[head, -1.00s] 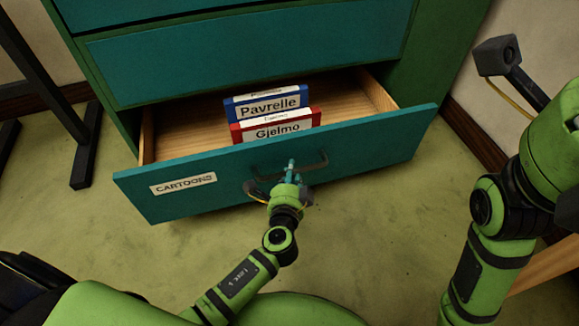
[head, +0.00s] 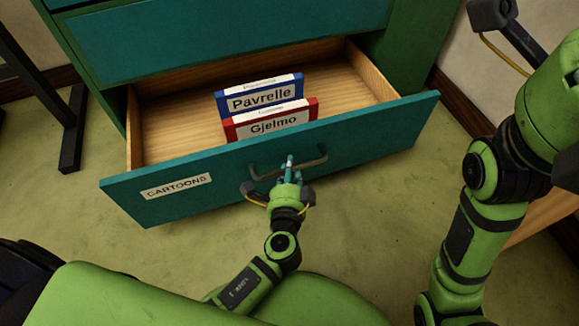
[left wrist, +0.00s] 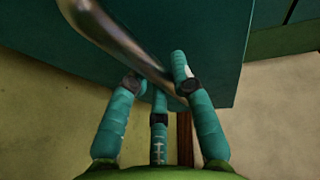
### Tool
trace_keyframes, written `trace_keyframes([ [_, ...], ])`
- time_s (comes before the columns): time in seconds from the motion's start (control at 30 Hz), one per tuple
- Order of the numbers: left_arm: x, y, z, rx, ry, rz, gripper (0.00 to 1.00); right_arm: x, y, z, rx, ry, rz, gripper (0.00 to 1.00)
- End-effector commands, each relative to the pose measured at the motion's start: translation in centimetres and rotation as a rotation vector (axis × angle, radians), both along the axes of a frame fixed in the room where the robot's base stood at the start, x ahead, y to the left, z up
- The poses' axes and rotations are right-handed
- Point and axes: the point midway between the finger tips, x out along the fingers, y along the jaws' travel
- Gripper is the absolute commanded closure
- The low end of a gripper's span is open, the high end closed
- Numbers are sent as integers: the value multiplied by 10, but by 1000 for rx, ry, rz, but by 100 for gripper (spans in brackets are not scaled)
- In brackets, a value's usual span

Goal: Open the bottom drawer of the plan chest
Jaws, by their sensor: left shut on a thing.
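The bottom drawer (head: 370,138) of the teal and green plan chest (head: 405,52) stands well open, with its wooden inside showing. Its front bears a label reading "CARTOONS" (head: 176,186). My left gripper (head: 288,172) is shut on the drawer's dark bar handle (head: 315,160). In the left wrist view the teal fingers (left wrist: 160,95) close around the metal handle (left wrist: 125,45). My right arm stands at the right of the head view, and its gripper (head: 492,14) is only partly in view at the top, its fingers not clear.
Inside the drawer stand a blue box labelled "Pavrelle" (head: 262,97) and a red box labelled "Gjelmo" (head: 275,124). A black stand leg (head: 72,130) is on the floor at left. A wooden piece (head: 540,215) lies at the right. The floor before the drawer is clear.

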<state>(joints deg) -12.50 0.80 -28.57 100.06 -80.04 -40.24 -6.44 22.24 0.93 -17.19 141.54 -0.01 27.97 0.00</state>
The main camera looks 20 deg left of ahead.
Motion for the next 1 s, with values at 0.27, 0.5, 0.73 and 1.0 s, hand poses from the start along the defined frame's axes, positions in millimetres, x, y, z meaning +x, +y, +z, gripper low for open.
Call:
trace_keyframes([
  [0.27,0,0,-1,-1,2,1,51,1,0,-1,-3,2,-1,60],
  [0.5,0,0,0,0,1,0,51,3,1,-2,-10,9,-4,60],
  [0.73,-20,-4,2,-2,4,-1,51,3,1,-2,-8,10,-3,60],
  [1.0,-76,-15,13,-2,6,0,51,2,1,-2,-6,6,-3,60],
])
